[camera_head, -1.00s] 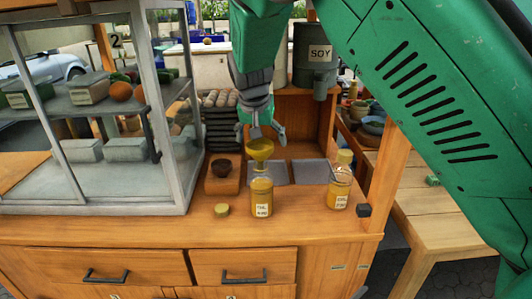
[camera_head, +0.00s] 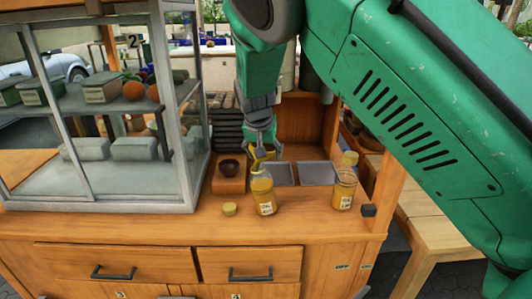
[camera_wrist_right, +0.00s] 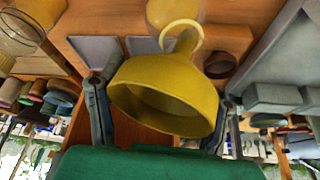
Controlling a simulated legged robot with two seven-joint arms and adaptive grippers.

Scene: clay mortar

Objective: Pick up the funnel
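In the right wrist view the fingers (camera_wrist_right: 165,112) flank the cup closely; the exact contact is partly hidden. My left gripper is not in view.
A second yellow jar (camera_head: 344,188) stands to the right, near a small dark block (camera_head: 369,210). A yellow lid (camera_head: 229,209) lies left of the leaning jar. A dark bowl (camera_head: 229,168) sits on a wooden block. A glass display case (camera_head: 171,150) bounds the left side.

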